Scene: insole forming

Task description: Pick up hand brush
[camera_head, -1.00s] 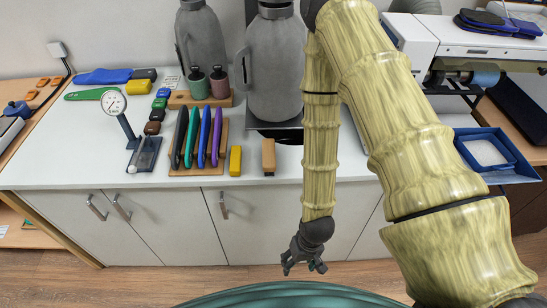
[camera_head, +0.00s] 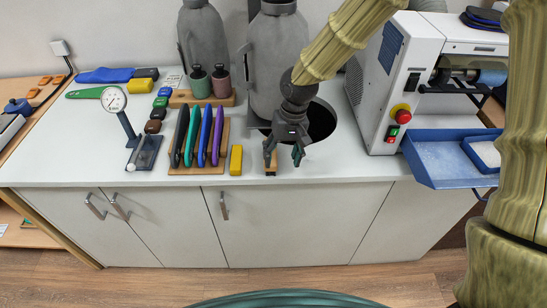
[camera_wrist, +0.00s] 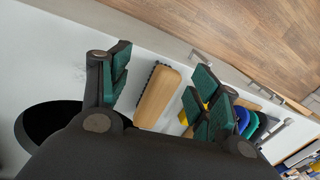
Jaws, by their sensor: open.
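The hand brush (camera_wrist: 158,97) has a light wooden back and dark bristles along one side. It lies on the white counter near its front edge, and in the wrist view it sits between my open fingers without visible contact. In the head view my gripper (camera_head: 284,158) is over the brush, its fingers pointing down, and only a small part of the brush (camera_head: 271,171) shows. In the wrist view my gripper (camera_wrist: 160,85) has green-padded fingers spread on both sides of the brush.
A yellow block (camera_head: 236,160) stands just left of the brush, beside a wooden rack (camera_head: 188,169) of colored tools. A dark round hole (camera_head: 322,122) is behind to the right. A machine with a blue tray (camera_head: 440,165) stands farther right. Grey canisters (camera_head: 278,50) stand behind.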

